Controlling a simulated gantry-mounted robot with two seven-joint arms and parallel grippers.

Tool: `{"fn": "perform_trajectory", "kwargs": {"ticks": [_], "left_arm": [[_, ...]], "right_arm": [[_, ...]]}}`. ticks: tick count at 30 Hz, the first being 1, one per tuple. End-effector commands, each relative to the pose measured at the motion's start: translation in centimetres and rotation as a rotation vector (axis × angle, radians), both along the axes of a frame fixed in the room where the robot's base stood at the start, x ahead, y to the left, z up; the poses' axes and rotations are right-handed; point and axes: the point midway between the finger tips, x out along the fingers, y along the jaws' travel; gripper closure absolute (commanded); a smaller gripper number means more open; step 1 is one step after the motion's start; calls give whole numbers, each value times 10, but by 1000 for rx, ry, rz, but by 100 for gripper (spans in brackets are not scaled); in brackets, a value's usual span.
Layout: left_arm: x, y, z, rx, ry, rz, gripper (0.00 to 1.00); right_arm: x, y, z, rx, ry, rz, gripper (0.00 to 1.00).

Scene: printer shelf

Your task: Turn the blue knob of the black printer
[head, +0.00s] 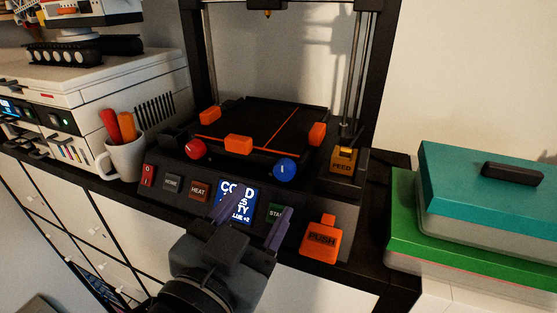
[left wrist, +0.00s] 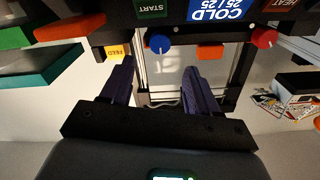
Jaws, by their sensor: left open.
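The black printer (head: 180,187) stands on a dark shelf, with its control panel facing me. Its blue knob (head: 285,169) is at the right of the front, right of the red knob (head: 195,149). In the left wrist view, which is upside down, the blue knob (left wrist: 160,44) shows beyond the fingers. My left gripper (head: 257,215) is open and empty in front of the panel. It is below and left of the blue knob in the head view, apart from it, and hides part of the screen and the START button. My right gripper is not in view.
The orange PUSH button (head: 321,240) and yellow FEED part (head: 343,160) are at the printer's right. A white mug (head: 126,160) with red and orange items stands left. Green and teal boxes (head: 470,255) are at the right.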

Motion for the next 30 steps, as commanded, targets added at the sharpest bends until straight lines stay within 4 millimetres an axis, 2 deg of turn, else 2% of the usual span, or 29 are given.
{"fn": "perform_trajectory", "kwargs": {"ticks": [1, 6, 12, 18, 27, 28, 30], "left_arm": [[11, -3, 1, 0, 3, 3, 40], [39, -13, 1, 1, 2, 3, 40], [62, -20, 1, -2, 1, 1, 40], [72, -24, 0, -1, 0, 1, 40], [74, -24, -1, -2, 1, 0, 40], [74, -24, -1, -2, 1, 0, 41], [74, -24, -1, -2, 0, 1, 52]], "right_arm": [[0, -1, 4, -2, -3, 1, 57], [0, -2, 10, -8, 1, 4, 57], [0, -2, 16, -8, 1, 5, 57], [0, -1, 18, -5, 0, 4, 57], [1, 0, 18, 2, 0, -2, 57], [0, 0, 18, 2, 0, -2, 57], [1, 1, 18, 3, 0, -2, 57]]}}
